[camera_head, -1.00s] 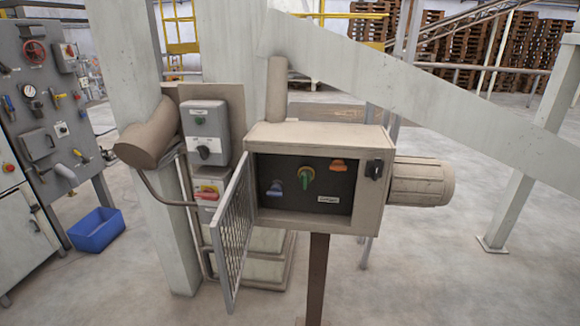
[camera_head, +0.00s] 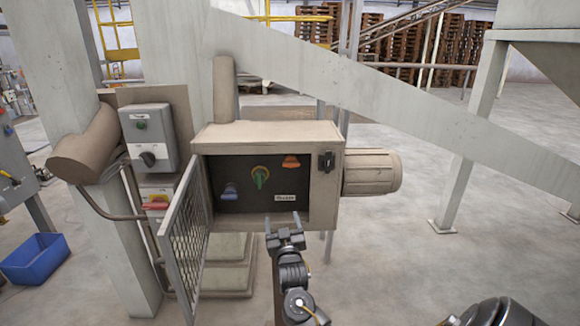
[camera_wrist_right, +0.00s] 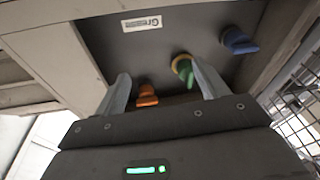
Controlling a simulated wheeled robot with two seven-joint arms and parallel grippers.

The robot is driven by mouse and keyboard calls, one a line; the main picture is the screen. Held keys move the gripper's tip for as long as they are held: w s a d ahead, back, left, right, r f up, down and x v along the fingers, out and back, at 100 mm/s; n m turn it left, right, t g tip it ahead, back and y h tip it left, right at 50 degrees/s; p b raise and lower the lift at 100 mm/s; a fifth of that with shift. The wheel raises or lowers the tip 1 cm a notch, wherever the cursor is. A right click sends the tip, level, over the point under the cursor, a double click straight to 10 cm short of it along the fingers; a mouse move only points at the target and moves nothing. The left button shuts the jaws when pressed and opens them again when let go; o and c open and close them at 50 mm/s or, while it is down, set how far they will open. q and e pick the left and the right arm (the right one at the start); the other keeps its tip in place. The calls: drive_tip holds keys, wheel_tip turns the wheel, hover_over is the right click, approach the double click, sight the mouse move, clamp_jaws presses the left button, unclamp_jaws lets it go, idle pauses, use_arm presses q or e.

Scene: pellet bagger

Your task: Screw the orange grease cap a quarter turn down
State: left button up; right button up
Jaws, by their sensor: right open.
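The orange grease cap (camera_head: 291,161) sits at the upper right of the dark panel inside the open beige box (camera_head: 325,205). My right gripper (camera_head: 283,222) is open and empty, in front of the box's lower edge, below and apart from the cap. In the right wrist view the orange cap (camera_wrist_right: 147,95) shows between the two open fingers (camera_wrist_right: 160,92), nearer the left one, and beyond them. My left gripper is not in view.
A green handle on a yellow ring (camera_head: 260,177) and a blue cap (camera_head: 230,192) share the panel with a label. The mesh door (camera_head: 184,240) stands open at the left. A grey switch box (camera_head: 149,140) is farther left. A motor (camera_head: 371,172) sticks out at the right.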

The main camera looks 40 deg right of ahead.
sight(291, 166)
wheel_tip(291, 166, up, 12)
drive_tip(key=s+d+m+h, duration=0.2)
drive_tip(key=m+h, duration=0.1)
drive_tip(key=h, duration=0.1)
drive_tip(key=shift+t, duration=0.3)
drive_tip(key=p+x, duration=0.1)
drive_tip(key=x, duration=0.2)
drive_tip(key=p+x, duration=0.1)
drive_tip(key=x, duration=0.3)
drive_tip(key=p+x, duration=0.1)
drive_tip(key=x, duration=0.2)
drive_tip(key=shift+w+d+f, duration=0.15)
drive_tip(key=shift+w+d, duration=0.15)
drive_tip(key=shift+d, duration=0.05)
